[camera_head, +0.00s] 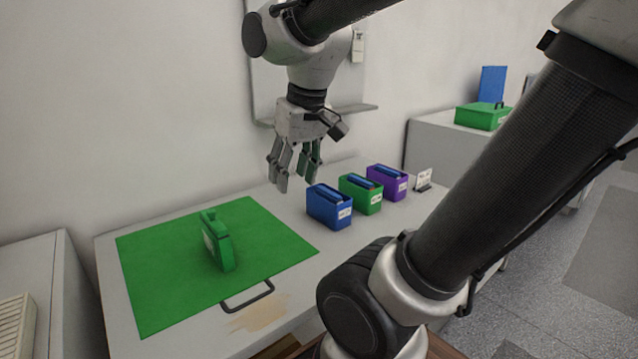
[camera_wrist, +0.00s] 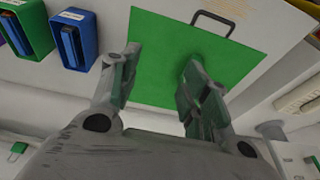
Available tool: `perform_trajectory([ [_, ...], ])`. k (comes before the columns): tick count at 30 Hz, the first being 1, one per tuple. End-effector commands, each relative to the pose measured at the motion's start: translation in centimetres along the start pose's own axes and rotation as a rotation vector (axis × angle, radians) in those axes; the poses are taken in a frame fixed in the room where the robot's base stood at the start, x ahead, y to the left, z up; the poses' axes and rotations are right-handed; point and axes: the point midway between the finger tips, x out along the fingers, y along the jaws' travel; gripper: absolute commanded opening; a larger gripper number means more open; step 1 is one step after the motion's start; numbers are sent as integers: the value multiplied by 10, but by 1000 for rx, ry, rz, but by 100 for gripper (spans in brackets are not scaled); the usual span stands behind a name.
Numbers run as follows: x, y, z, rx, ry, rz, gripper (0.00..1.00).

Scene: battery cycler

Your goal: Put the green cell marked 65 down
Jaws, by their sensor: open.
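A green cell (camera_head: 217,240) with a pale label stands upright on the green mat (camera_head: 150,290), left of the middle of the table. The number on its label is too small to read. My gripper (camera_head: 292,172) is open and empty above the table, right of and behind the cell and clear of it. In the wrist view my gripper's fingers (camera_wrist: 160,80) are spread over the mat (camera_wrist: 165,35). I cannot make out the cell there; the right finger may hide it.
Blue (camera_head: 329,208), green (camera_head: 361,196) and purple (camera_head: 388,184) boxes with blue tops stand in a row right of the mat. A dark handle (camera_head: 247,296) lies at the mat's front edge. A small white card (camera_head: 423,179) stands beyond the purple box.

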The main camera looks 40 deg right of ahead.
Motion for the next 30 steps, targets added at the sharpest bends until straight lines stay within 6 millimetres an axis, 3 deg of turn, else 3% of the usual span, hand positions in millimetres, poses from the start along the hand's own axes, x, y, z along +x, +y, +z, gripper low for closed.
perform_trajectory([
  [3, -4, 18, 35, 2, 68, 14, 46],
  [7, -2, 25, 53, -3, 102, 25, 46],
  [30, -2, 26, 55, -5, 107, 27, 46],
])
